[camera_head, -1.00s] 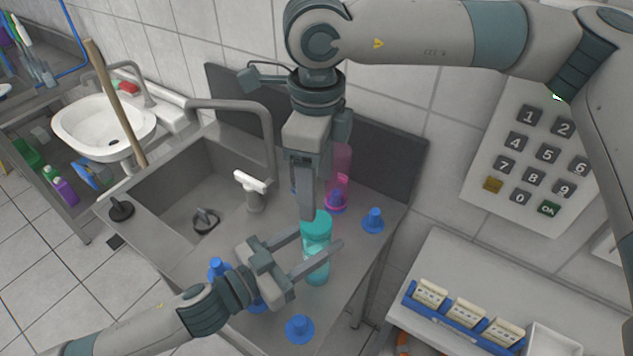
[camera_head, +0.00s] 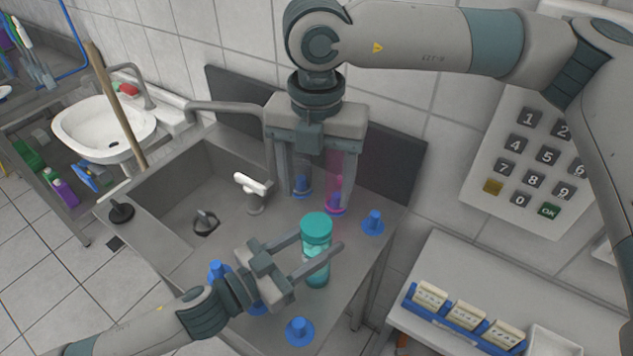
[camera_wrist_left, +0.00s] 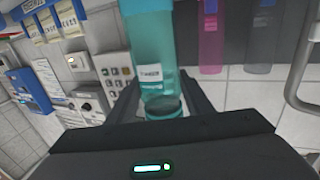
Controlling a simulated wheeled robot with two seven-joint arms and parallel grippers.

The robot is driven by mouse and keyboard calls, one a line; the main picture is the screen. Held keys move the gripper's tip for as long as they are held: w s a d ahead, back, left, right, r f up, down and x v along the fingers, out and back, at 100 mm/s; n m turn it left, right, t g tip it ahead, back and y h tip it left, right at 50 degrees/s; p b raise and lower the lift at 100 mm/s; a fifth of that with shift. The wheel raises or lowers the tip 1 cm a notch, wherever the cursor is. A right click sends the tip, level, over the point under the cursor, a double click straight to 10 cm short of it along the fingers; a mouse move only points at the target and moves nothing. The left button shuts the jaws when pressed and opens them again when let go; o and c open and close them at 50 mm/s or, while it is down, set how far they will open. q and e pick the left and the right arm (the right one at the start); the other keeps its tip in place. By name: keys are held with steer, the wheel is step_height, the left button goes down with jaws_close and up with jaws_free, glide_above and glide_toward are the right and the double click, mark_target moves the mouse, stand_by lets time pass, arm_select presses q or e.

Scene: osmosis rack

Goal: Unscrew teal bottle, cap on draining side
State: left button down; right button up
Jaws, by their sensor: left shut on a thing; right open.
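The teal bottle (camera_head: 317,268) stands upright at the front right of the sink top, its teal cap (camera_head: 316,228) on top. My left gripper (camera_head: 321,244) is shut on the bottle, one finger on each side just below the cap. In the left wrist view the bottle's translucent body and white label (camera_wrist_left: 150,72) show between the dark fingers. My right gripper (camera_head: 315,198) is open and empty, fingers pointing down, above and behind the cap and apart from it.
A pink bottle (camera_head: 337,165) stands on a peg behind my right gripper's fingers. Several blue pegs (camera_head: 374,222) stand on the steel top around the teal bottle. The sink basin (camera_head: 180,195) and tap (camera_head: 235,107) lie left. A side table (camera_head: 460,265) is at right.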

mark_target(317, 223)
steer(key=m, duration=0.4)
steer(key=shift+m, duration=0.3)
steer(key=m, duration=0.3)
steer(key=shift+m, duration=0.3)
steer(key=shift+f, duration=0.15)
steer(key=shift+f, duration=3.85)
steer(key=c, duration=1.1)
steer(key=shift+c, duration=0.2)
